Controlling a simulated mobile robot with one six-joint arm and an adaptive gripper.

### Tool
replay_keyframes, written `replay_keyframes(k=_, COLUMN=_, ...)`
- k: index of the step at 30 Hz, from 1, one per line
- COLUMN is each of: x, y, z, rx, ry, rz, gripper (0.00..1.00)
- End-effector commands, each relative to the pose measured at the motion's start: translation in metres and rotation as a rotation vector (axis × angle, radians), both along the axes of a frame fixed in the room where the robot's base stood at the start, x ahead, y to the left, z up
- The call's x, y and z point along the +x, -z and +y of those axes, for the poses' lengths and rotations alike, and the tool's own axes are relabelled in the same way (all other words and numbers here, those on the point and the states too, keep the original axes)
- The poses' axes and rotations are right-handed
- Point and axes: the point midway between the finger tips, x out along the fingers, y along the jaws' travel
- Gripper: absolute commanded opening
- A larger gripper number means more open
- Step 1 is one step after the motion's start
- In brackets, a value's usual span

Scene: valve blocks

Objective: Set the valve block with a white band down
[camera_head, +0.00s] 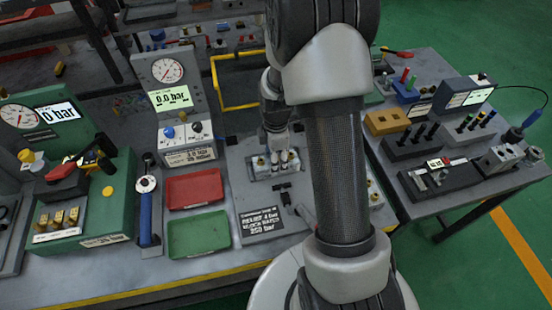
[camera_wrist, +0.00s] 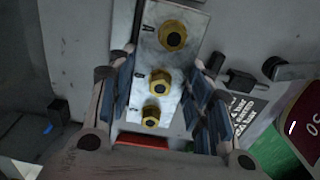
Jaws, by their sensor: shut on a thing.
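My gripper (camera_head: 275,146) points down over the middle of the bench. In the wrist view its blue-padded fingers (camera_wrist: 168,108) are closed on both sides of a pale metal valve block (camera_wrist: 150,88). The block has brass hex fittings with dark bores along its top. In the head view the block (camera_head: 284,160) shows below the fingers, close to a grey plate on the bench. I cannot tell whether its underside touches the plate. I cannot make out a white band on it, and its lower sides are hidden.
A red tray (camera_head: 194,189) and a green tray (camera_head: 200,234) lie left of the plate. A gauge stand (camera_head: 168,85) rises behind left. A second table (camera_head: 455,190) on the right holds block racks and meters.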

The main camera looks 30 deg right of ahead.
Motion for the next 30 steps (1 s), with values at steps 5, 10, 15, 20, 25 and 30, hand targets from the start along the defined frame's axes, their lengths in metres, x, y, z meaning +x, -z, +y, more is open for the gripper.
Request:
replay_keyframes(k=5, x=0.0011, y=-0.0004, z=-0.0003, rx=-0.001, ry=0.0, rz=-0.003, gripper=0.0)
replay_keyframes(k=10, x=0.0001, y=0.0032, z=0.0, rx=0.0, ry=0.0, rz=0.0, gripper=0.5)
replay_keyframes(k=15, x=0.0, y=0.0029, z=0.0, rx=0.0, ry=0.0, rz=0.0, gripper=0.61)
replay_keyframes(k=20, x=0.0001, y=0.0029, z=0.0, rx=0.0, ry=0.0, rz=0.0, gripper=0.66)
replay_keyframes(k=25, x=0.0001, y=0.0029, z=0.0, rx=0.0, ry=0.0, rz=0.0, gripper=0.66)
replay_keyframes(k=30, x=0.0005, y=-0.0053, z=-0.0001, rx=0.0, ry=0.0, rz=-0.001, gripper=0.66)
